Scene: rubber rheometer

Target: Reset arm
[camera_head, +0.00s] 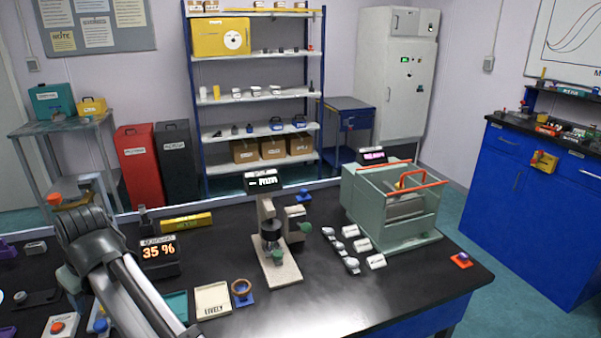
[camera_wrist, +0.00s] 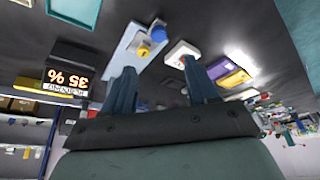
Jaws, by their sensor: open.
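My arm (camera_head: 95,255) reaches in from the lower left of the head view, above the left part of the black bench (camera_head: 320,305). I cannot make out its fingers clearly there. In the wrist view my gripper (camera_wrist: 158,65) shows two blue fingers well apart, with nothing held between them. That view looks upside down over the bench. Beyond the fingers are a light blue plate with a yellow and blue part (camera_wrist: 143,48) and a small white block (camera_wrist: 182,52). I see no contact between the fingers and these things.
A display reading 35 % (camera_head: 158,253) stands just right of my arm. A small press-like instrument (camera_head: 272,240) stands mid-bench, with a cream tray (camera_head: 213,301) at its left. Small white pieces (camera_head: 350,245) and a green-grey machine (camera_head: 392,205) are further right.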

